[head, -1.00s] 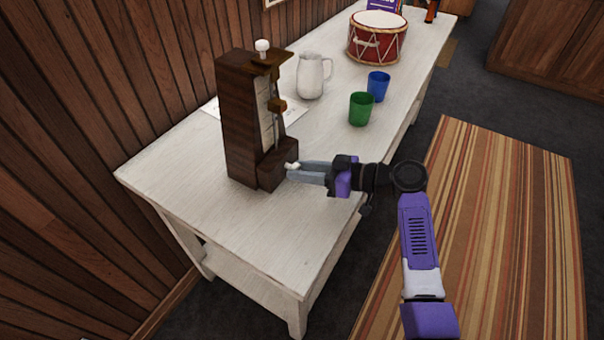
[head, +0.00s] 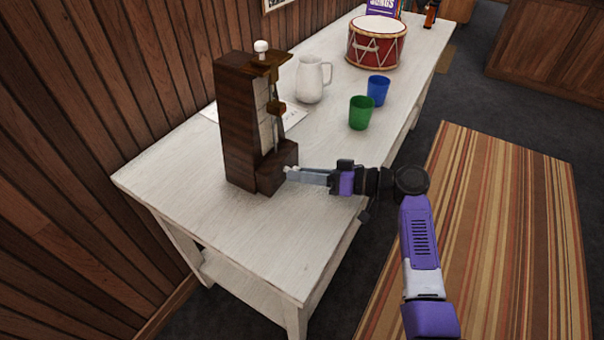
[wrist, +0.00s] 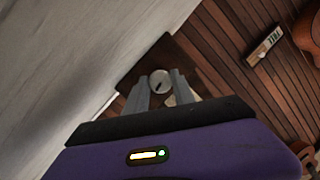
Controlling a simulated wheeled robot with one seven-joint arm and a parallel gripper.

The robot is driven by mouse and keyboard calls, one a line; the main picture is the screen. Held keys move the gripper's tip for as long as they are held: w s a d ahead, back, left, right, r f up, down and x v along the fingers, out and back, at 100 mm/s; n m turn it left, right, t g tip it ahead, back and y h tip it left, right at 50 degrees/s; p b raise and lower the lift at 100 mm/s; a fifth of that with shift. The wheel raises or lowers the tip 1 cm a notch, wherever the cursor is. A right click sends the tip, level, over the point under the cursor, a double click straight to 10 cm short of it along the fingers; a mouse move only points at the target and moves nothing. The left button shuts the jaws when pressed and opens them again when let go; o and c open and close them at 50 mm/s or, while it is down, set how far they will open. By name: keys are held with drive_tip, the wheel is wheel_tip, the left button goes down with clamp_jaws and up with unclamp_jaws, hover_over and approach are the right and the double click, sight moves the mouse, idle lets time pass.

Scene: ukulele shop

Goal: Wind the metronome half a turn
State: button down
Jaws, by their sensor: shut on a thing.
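The metronome (head: 238,125) is a tall dark wooden case standing upright on the white table. It has a pale scale strip, a pendulum with a brown weight (head: 276,108) and a white knob (head: 261,46) on top. My gripper (head: 288,173) reaches in from the right, level with the low box at its foot. In the wrist view, my gripper (wrist: 161,88) is shut on a round pale winding key (wrist: 160,80) with a dark mark, one finger on each side. The key is mostly hidden by the fingers in the head view. The wrist appears rolled, with the table edge slanting.
A white jug (head: 311,80), a green cup (head: 360,112) and a blue cup (head: 378,89) stand behind the metronome, with a red drum (head: 376,45) farther back. A paper sheet (head: 292,117) lies near the metronome. The near part of the white table (head: 240,245) is clear.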

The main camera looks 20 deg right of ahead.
drive_tip(key=c, duration=1.1)
unclamp_jaws()
drive_tip(key=shift+o, duration=0.2)
drive_tip(key=shift+v, duration=3.9)
